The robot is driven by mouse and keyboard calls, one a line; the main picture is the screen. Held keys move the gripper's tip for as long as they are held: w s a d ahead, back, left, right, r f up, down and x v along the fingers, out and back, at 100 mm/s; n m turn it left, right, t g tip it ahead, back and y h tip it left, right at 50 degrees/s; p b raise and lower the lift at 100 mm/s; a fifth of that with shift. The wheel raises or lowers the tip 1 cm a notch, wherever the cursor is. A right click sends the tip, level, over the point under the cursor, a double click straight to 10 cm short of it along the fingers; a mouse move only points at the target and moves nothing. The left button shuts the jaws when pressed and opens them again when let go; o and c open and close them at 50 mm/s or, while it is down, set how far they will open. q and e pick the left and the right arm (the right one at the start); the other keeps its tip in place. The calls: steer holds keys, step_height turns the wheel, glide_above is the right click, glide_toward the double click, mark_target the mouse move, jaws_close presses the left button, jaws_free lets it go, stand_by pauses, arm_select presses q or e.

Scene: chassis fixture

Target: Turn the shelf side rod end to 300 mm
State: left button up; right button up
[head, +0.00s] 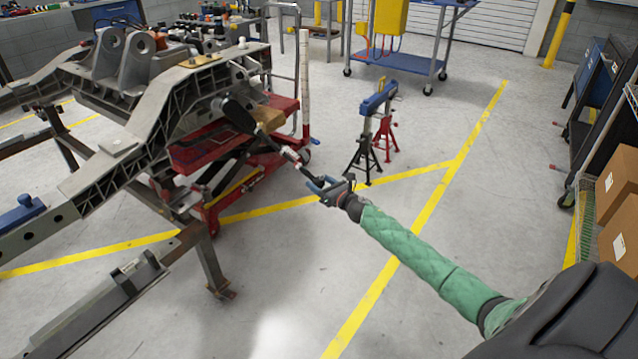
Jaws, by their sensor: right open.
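The chassis (200,85) stands on supports at the left. A dark rod (290,153) runs from a black disc (238,113) on the chassis's near side, down and right to my right gripper. My right gripper (319,187) is open, with its blue-grey fingers at the rod's outer end. The rod end itself is small and partly hidden by the fingers, and I cannot tell whether they touch it. A pale upright staff with faint marks (304,80) stands behind the rod. My left gripper is out of view.
A red lift table (205,152) stands under the chassis. Black and red jack stands (365,155) are just behind my right gripper. A blue cart (405,65) is at the back, with cardboard boxes (615,190) at the right.

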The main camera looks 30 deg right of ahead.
steer(key=shift+w, duration=0.4)
steer(key=shift+a, duration=0.1)
steer(key=c, duration=1)
steer(key=shift+o, duration=0.2)
